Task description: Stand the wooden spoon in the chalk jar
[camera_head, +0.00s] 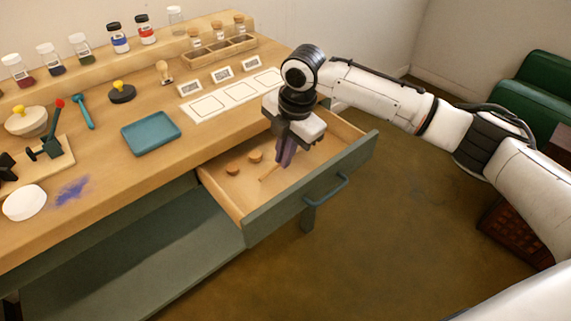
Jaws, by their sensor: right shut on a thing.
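My right gripper (284,161) reaches down into the open drawer, its fingers shut on a thin, light wooden piece (268,174) that looks like the wooden spoon. The piece slants down to the left from the fingertips; the rest of it is hidden by the fingers. I cannot tell whether it touches the drawer floor. Several glass jars stand at the back of the table. One jar (176,20) is clear with pale contents, but I cannot tell which is the chalk jar. My left gripper is not in view.
On the table (205,145) are a teal tray (151,133), white cards (235,97), a wooden rack (220,48) with small bottles, and a blue scoop (83,111). A green sofa (545,95) stands at right.

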